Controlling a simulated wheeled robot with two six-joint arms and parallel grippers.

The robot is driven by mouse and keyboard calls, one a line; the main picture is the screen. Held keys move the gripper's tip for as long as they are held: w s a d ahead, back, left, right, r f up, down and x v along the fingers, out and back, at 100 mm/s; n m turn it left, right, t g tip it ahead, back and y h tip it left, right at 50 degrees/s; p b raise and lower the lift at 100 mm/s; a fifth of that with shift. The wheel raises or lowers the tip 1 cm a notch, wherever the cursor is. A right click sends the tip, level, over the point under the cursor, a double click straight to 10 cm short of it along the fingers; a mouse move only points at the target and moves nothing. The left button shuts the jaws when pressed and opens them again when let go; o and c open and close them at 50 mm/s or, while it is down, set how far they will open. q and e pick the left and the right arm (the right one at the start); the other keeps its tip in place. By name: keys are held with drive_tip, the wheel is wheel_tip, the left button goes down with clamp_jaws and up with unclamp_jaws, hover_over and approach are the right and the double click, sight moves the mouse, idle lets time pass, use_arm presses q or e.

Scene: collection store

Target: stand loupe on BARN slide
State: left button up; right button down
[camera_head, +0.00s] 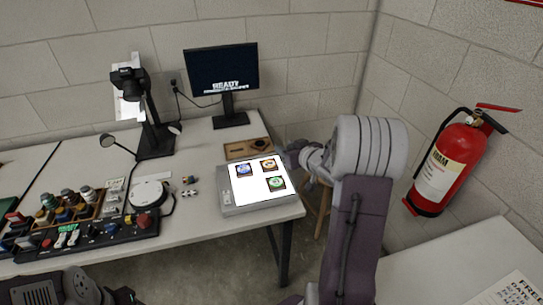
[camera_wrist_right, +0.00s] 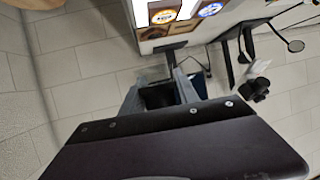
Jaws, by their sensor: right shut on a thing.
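My right gripper (camera_head: 294,152) is at the right end of the light box (camera_head: 228,203), near the wooden tray. In the right wrist view its fingers (camera_wrist_right: 165,95) are shut on a dark thing, likely the loupe, mostly hidden by the gripper. Three slides lie on the lit panel: a blue one (camera_head: 244,169), an orange-brown one (camera_head: 269,164) and a green one (camera_head: 276,183). Their captions are too small to read, so I cannot tell which is BARN. My left gripper (camera_head: 118,296) is at the bottom left edge, its jaws unclear.
A wooden tray (camera_head: 236,154) lies behind the light box. A monitor (camera_head: 222,70) and a copy stand (camera_head: 155,140) stand farther back. Bottles and a control panel (camera_head: 90,236) fill the left. A fire extinguisher (camera_head: 441,168) hangs on the right wall.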

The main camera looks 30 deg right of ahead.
drive_tip(key=shift+s+d+r+h, duration=0.2)
drive_tip(key=shift+d+r+h, duration=0.15)
drive_tip(key=shift+r, duration=0.15)
drive_tip(key=b, duration=0.3)
hover_over(267, 160)
wheel_tip(267, 160, down, 7)
drive_tip(key=shift+a+r, duration=0.1)
drive_tip(key=shift+r, duration=0.05)
drive_tip(key=shift+w, duration=0.25)
wheel_tip(267, 160, down, 4)
drive_tip(key=shift+f+b, duration=0.2)
drive_tip(key=shift+b, duration=0.5)
drive_tip(key=shift+r, duration=0.1)
use_arm(q)
drive_tip(key=f, duration=0.2)
drive_tip(key=a+f, duration=0.1)
drive_tip(key=f, duration=0.1)
drive_tip(key=shift+f, duration=0.15)
